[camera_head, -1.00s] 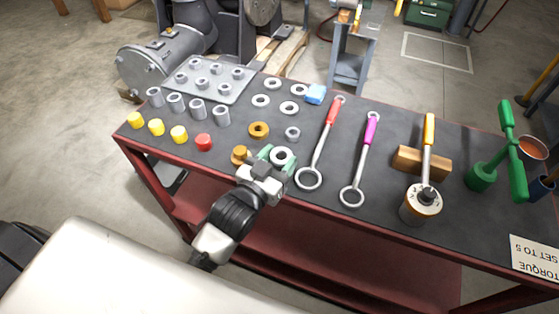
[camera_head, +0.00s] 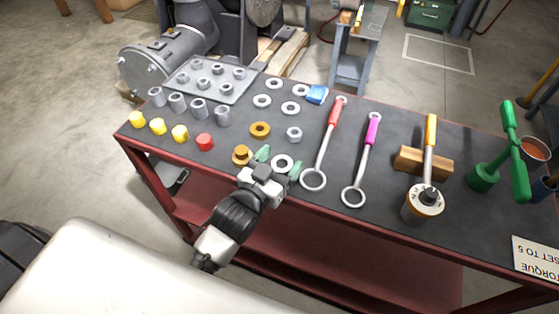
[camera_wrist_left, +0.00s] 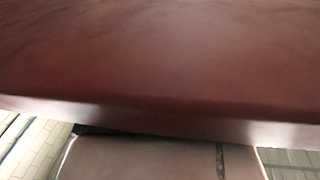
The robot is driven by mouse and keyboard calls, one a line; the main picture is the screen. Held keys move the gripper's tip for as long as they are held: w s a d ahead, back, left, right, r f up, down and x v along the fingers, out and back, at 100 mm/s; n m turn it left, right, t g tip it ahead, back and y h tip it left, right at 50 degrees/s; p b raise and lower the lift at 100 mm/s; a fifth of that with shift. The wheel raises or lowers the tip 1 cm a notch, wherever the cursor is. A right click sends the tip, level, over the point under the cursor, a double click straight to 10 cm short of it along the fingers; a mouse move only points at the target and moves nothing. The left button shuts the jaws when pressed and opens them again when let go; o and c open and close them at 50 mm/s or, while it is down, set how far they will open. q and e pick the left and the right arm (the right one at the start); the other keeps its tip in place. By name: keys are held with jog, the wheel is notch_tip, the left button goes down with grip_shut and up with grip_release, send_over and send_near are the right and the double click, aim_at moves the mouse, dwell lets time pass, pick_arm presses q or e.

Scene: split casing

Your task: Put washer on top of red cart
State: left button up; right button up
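The red cart (camera_head: 330,218) has a dark grey top and stands across the middle of the head view. A light grey washer (camera_head: 282,163) is at its front edge, between the fingers of my left gripper (camera_head: 278,163). The gripper's green fingertips are spread apart, one on either side of the washer, and it looks open. The washer appears to lie flat on the top; its near part is partly hidden by the gripper. My right gripper is not in view.
A brass fitting (camera_head: 241,154) stands just left of the gripper, and a red-handled ring wrench (camera_head: 324,150) lies to its right. Yellow caps (camera_head: 158,127) line the left front.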

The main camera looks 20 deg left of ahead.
pick_arm(q)
jog(key=shift+s+f, duration=0.15)
jog(key=shift+f, duration=0.5)
jog(key=shift+r, duration=0.55)
jog(key=v, duration=1.1)
jog(key=shift+s+r, duration=0.3)
jog(key=shift+r, duration=0.1)
jog(key=s+a+f+g+y, duration=0.2)
jog(key=f+g, duration=0.5)
jog(key=f, duration=2.2)
jog(key=s+a+f+g+y, duration=0.1)
jog(key=s+a+f+g, duration=0.3)
jog(key=s+f, duration=1.8)
jog(key=s+g, duration=0.2)
jog(key=g, duration=0.3)
jog(key=shift+s+f+g+y, duration=0.15)
jog(key=shift+f+g+y, duration=0.1)
jog(key=shift+g+y, duration=0.15)
